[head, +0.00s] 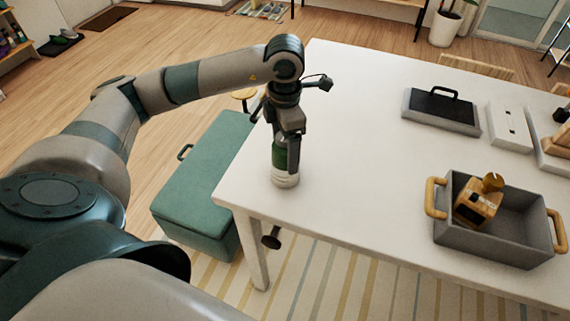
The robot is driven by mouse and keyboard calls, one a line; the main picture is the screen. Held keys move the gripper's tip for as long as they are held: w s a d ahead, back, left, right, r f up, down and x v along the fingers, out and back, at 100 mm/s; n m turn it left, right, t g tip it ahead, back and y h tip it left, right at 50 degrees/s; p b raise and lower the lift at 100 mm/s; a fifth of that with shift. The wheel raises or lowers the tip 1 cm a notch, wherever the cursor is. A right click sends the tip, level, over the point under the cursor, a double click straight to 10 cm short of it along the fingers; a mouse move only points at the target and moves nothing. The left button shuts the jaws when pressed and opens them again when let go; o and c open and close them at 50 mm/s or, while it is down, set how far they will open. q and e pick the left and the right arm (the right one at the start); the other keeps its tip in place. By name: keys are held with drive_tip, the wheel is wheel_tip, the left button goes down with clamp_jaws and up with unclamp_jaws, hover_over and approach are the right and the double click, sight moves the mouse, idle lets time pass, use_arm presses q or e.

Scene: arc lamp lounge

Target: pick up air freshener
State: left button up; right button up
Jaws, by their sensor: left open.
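The air freshener (286,178) looks like a white and green can. It stands upright on the white table (345,190) near its left front corner. My left gripper (288,150) points down over the can, with its fingers at the can's upper part. The gripper hides the top of the can. The jaws are open, and I cannot tell whether a finger touches the can. My right gripper is not in view.
A grey crate (470,242) with wooden handles holds a wooden object (478,203) at the table's right front. A black-topped case (441,111) and a white box (509,126) lie farther back. A green storage bench (205,185) stands left of the table. The table's middle is clear.

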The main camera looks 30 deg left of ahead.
use_arm(q)
drive_tip(key=shift+f, duration=1.05)
drive_tip(key=c, duration=1.9)
